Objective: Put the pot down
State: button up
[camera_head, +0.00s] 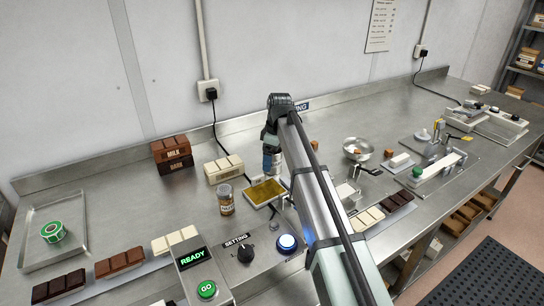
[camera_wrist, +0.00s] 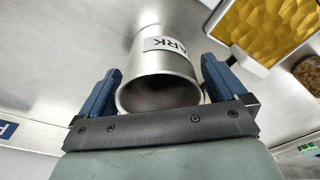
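In the wrist view a metal pot (camera_wrist: 165,62) with a white label ending in "ARK" sits between the two blue fingers of my gripper (camera_wrist: 160,82). Its open mouth faces the camera and looks dark inside. The fingers flank it closely on both sides, and my gripper appears shut on it. In the head view my gripper (camera_head: 272,155) points down behind the gold-filled tray, and my arm hides most of the pot. Whether the pot's base touches the bench is hard to tell.
The gold-filled tray (camera_head: 265,191) lies just in front of my gripper, with a small jar (camera_head: 226,200) to its left. Milk and dark boxes (camera_head: 171,151) and a white chocolate block (camera_head: 223,169) stand left. A metal bowl (camera_head: 357,148) is right. Bare bench lies behind.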

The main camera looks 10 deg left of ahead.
notch_tip(320, 180, up, 12)
jog(key=d, duration=0.1)
jog(key=shift+d+r, duration=0.15)
jog(key=shift+d, duration=0.05)
dwell(0.6)
